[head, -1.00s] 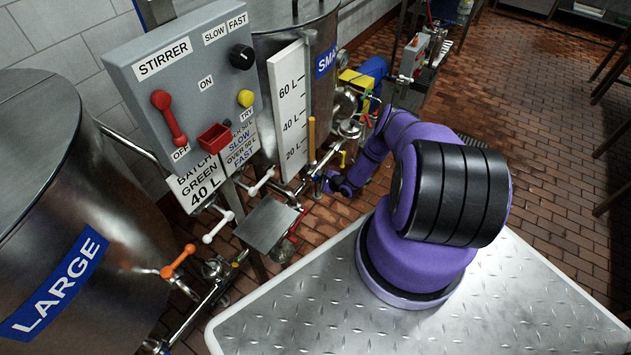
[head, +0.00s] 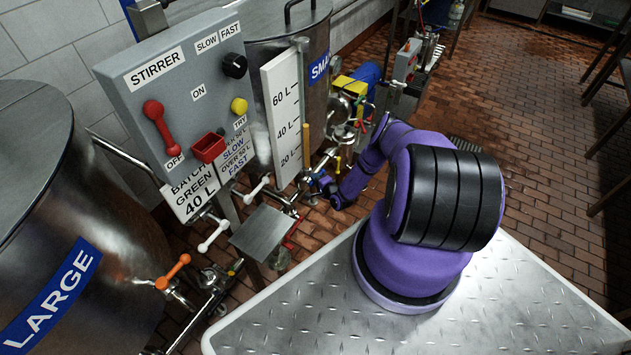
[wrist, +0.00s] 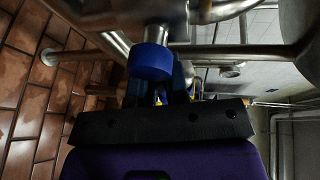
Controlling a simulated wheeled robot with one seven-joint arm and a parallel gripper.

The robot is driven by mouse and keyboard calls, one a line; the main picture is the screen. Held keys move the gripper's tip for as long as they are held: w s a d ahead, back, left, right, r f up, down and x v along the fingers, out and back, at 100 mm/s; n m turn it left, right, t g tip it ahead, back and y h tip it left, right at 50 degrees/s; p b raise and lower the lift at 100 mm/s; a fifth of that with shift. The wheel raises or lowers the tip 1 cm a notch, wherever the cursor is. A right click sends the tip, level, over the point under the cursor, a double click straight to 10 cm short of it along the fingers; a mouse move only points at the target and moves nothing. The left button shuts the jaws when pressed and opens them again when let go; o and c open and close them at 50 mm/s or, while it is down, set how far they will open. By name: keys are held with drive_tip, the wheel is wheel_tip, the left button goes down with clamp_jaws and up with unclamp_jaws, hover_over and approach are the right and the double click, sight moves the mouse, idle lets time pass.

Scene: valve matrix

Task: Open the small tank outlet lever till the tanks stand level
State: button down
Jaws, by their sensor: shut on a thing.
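The small tank (head: 309,42) stands behind the stirrer panel, its blue label partly cut off by the tank's curve. A white scale board (head: 285,112) marked 20 L, 40 L and 60 L has a yellow-orange upright column (head: 306,122) beside it. My gripper (head: 319,181) is low at the pipes below the small tank, small and partly hidden in the head view. In the wrist view my gripper (wrist: 172,88) is shut at a blue rounded lever end (wrist: 150,62) under a metal pipe. The fingertips are dark, and their exact contact is hard to see.
The large tank (head: 58,215) stands at left, with an orange lever (head: 173,271) at its outlet. White levers (head: 214,235) and a flat metal plate (head: 262,232) lie between the tanks. The grey stirrer panel (head: 180,85) overhangs them. Open brick floor (head: 520,120) is at right.

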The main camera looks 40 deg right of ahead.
drive_tip(key=shift+r+n, duration=0.1)
drive_tip(key=shift+n, duration=0.3)
idle(0.3)
drive_tip(key=c, duration=1.1)
unclamp_jaws()
drive_tip(key=shift+c, duration=0.2)
drive_tip(key=v, duration=1.1)
